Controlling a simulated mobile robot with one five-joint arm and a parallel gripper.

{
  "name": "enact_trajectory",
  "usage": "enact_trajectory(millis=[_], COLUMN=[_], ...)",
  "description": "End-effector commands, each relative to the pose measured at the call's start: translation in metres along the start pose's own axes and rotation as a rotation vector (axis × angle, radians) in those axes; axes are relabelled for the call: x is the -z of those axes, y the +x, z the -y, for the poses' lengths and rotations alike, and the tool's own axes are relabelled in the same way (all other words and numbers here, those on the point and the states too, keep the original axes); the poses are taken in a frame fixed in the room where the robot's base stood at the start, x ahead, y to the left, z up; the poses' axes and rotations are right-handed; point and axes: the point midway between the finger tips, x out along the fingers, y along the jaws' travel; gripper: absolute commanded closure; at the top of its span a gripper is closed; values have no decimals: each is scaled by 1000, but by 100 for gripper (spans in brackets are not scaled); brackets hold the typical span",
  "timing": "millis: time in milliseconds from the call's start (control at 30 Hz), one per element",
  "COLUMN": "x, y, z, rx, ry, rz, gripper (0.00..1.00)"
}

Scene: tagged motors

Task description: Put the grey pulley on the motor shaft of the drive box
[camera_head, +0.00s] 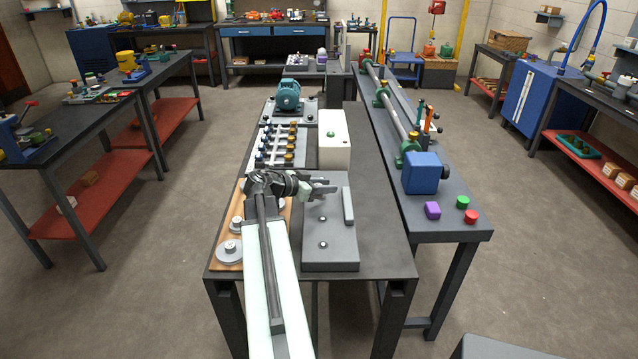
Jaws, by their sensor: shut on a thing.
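The drive box (343,255) is a grey block on the dark bench in the middle, with small round shaft ends on its top and a raised grey bar at its right. My gripper (322,188) is over the far part of the drive box, its fingers pointing right. It is shut on a small grey piece, taken as the grey pulley, which is hard to tell apart from the grey fingers. Whether it touches the box or a shaft is unclear. More grey discs (230,250) sit on an orange-brown board (262,262) left of the box.
Behind the box stand a white box with a green button (334,150), a rack of blue and orange knobs (282,148) and a teal motor (288,95). A blue block (422,174) is on the bench at right. The bench top right of the drive box is clear.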

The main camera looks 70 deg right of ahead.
Motion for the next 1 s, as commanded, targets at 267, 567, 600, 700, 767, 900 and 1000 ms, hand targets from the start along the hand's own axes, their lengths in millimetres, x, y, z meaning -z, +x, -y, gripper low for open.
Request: enact_trajectory(millis=[267, 567, 600, 700, 767, 900, 1000], x=[7, 20, 22, 23, 24, 24, 13], y=[30, 82, 86, 91, 92, 94, 102], z=[41, 108, 113, 120, 121, 124, 128], rx=[0, 1, 1, 2, 2, 2, 2], ry=[1, -1, -1, -1, -1, -1, -1], rz=[-1, -1, -1, -1, -1, -1, -1], gripper=[100, 100, 100, 100, 100, 100, 100])
